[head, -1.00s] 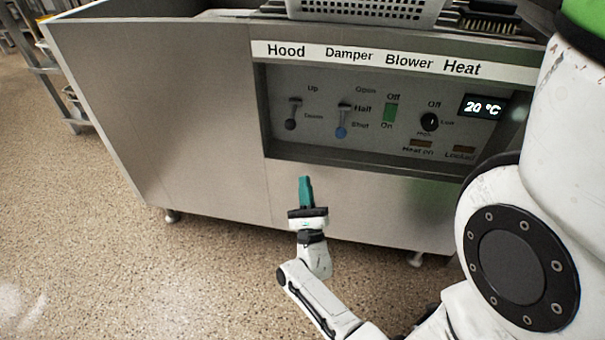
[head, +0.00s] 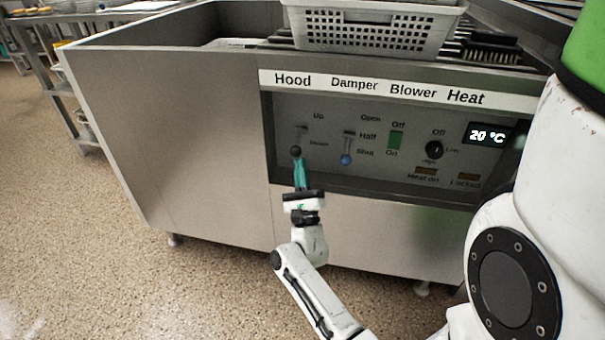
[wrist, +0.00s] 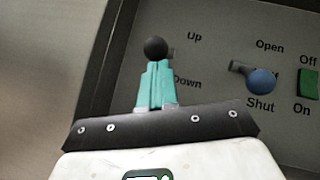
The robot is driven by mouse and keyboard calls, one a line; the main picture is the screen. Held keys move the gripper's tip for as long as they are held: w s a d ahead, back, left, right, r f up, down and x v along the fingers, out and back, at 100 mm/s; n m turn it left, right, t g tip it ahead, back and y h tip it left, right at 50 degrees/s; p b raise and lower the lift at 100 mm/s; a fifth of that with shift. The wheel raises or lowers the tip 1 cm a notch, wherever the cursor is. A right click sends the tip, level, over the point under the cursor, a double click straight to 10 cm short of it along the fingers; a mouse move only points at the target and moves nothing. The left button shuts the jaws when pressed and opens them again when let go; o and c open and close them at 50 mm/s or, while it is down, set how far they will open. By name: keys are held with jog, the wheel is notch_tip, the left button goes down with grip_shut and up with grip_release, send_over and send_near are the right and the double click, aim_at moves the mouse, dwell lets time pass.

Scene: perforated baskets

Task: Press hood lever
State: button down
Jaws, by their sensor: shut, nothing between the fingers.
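The hood lever is a short grey stem with a black ball knob (head: 296,151) under the "Hood" label, between the marks "Up" and "Down". In the wrist view the black knob (wrist: 155,48) shows just past my fingertips. My gripper (head: 300,166) has teal fingers, shut and empty, pointing up at the panel. Its tips (wrist: 157,66) overlap the lower edge of the knob in view; I cannot tell whether they touch it. The lever's stem is mostly hidden behind the knob in the wrist view.
To the right are the damper lever with a blue knob (head: 346,159), the green blower switch (head: 396,140) and the heat dial (head: 434,149). The panel is recessed within a metal frame. A grey perforated basket (head: 372,28) stands on top. The floor at left is clear.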

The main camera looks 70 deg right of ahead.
jog(key=shift+a+r+g+p, duration=0.1)
jog(key=shift+r+g+p, duration=0.05)
jog(key=shift+g+p, duration=0.15)
jog(key=shift+a+r+p, duration=0.1)
jog(key=shift+r+p, duration=0.05)
jog(key=shift+p, duration=0.45)
